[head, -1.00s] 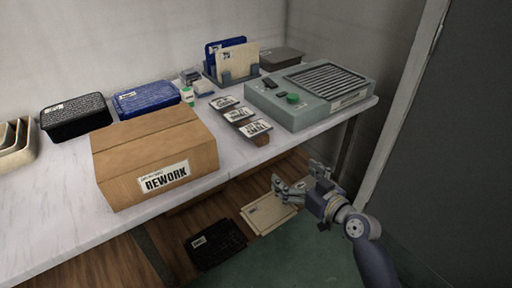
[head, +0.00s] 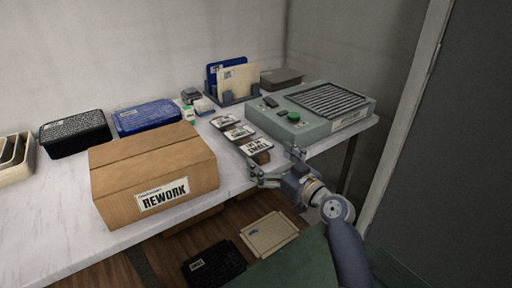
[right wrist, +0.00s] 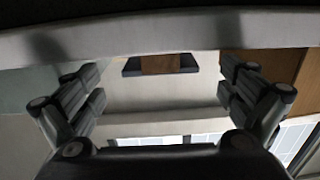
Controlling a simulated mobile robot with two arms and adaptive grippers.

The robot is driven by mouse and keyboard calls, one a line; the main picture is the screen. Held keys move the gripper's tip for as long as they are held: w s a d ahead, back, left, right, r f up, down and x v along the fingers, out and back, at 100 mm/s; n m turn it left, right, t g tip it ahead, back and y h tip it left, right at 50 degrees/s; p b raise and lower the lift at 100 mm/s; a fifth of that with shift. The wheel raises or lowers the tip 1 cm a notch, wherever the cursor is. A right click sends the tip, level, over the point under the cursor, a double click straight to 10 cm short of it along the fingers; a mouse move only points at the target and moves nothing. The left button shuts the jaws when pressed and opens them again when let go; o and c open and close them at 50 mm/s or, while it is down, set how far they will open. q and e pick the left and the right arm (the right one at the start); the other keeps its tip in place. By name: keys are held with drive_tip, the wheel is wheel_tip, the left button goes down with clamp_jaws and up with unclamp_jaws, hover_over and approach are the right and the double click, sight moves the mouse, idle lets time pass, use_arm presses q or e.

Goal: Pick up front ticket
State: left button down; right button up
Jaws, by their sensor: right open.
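Three white tickets with black print lie in a slanting row on the table. The front ticket (head: 256,146) is nearest the table's front edge, on a small brown block (head: 262,158); behind it lie the middle ticket (head: 239,133) and the back ticket (head: 224,121). My right gripper (head: 274,164) is open and empty at the table's front edge, just in front of the front ticket and apart from it. In the right wrist view a dark flat piece with a brown block (right wrist: 160,64) shows between the spread fingers (right wrist: 160,98). My left gripper is out of view.
A REWORK carton (head: 152,172) stands left of the tickets, and a grey-green machine (head: 312,113) with a green button stands close on their right. Blue and black lidded boxes (head: 147,117) (head: 75,138) line the back. Flat panels (head: 268,233) lie below the table.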

drive_tip(key=shift+x, duration=0.95)
drive_tip(key=c, duration=1)
drive_tip(key=shift+o, duration=0.2)
